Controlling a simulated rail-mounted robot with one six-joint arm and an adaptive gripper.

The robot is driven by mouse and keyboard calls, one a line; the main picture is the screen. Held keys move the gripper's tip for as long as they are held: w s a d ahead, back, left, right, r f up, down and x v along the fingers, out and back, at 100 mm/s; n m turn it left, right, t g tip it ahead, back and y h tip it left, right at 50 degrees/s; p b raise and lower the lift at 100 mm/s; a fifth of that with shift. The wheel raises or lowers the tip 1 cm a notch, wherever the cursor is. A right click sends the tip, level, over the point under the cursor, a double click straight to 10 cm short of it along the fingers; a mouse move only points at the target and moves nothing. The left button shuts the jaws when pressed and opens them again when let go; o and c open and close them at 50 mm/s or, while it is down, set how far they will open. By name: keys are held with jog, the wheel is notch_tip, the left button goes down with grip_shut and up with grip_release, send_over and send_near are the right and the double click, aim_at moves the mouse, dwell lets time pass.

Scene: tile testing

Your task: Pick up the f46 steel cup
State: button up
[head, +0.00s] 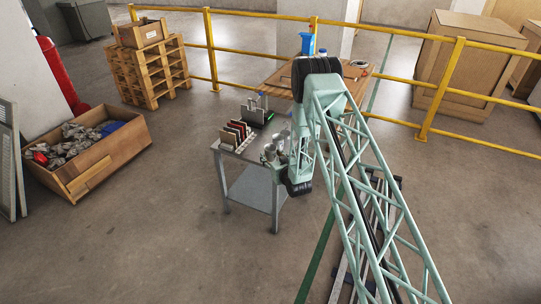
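My arm reaches over the front right part of a small grey metal table (227,158). My wrist is at the table's right edge, and small dark and silvery parts show beside it. My gripper seems to be among these parts, but its fingers are too small and too much covered to make out. A small shiny grey shape (280,137) next to the wrist may be the f46 steel cup. I cannot tell if it stands on the table or touches my gripper.
A rack of red, white and dark tiles (235,134) stands on the table, with a grey device (254,113) behind it. A wooden table (283,79) with a blue bottle (307,44) stands beyond. A wooden crate of scrap (90,165) is at left. Yellow railings (212,50) run behind.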

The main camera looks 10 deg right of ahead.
aim_at(273, 152)
jog(key=c, duration=0.6)
jog(key=shift+r, duration=0.1)
jog(key=shift+r+p, duration=0.5)
jog(key=shift+r, duration=1.05)
jog(key=shift+s+r, duration=0.15)
jog(key=s+a, duration=0.1)
jog(key=s, duration=0.4)
jog(key=s+r+p, duration=0.1)
jog(key=s, duration=0.4)
jog(key=s+a+p, duration=0.1)
jog(key=s, duration=0.4)
jog(key=shift+s+a+r, duration=0.2)
jog(key=shift+a, duration=0.1)
